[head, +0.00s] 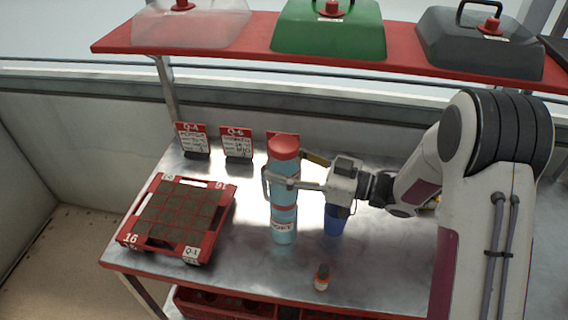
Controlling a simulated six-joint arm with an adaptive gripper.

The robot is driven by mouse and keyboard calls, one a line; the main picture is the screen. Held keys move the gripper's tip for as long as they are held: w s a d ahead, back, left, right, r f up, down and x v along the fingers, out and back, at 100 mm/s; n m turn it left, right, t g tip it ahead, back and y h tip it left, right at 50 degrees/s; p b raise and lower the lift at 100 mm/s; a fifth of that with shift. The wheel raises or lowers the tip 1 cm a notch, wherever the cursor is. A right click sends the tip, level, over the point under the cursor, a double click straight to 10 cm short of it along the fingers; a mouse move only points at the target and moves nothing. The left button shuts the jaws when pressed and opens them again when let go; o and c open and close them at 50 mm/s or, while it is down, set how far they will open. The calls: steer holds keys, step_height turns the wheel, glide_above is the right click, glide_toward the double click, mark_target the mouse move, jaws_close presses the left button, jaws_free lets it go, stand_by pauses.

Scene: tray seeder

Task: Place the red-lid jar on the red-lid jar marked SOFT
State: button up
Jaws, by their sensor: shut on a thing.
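My gripper (284,179) is shut on a light-blue jar with a red lid (284,147). It holds the jar upright around its middle, reaching in from the right. Directly below is a second light-blue jar (284,237) with a white label, standing on the metal bench; its red lid (285,208) shows as a band under the held jar. The two jars look lined up one above the other. I cannot tell whether the held jar touches the lower lid. The label's writing is too small to read surely.
A red seed tray (127,238) with dark cells lies left on the bench (240,268). Sign cards (192,139) stand behind. A blue cup (333,222) stands right of the jars, and a small orange bottle (321,278) in front. A red shelf (240,55) with domed covers runs above.

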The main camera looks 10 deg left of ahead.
stand_by(0.4)
steer(key=o, duration=1.6)
steer(key=shift+f, duration=0.1)
steer(key=shift+c, duration=0.2)
steer(key=shift+d, duration=0.15)
steer(key=s+d, duration=0.2)
steer(key=d, duration=0.9)
steer(key=shift+s+d, duration=0.15)
steer(key=shift+d, duration=0.1)
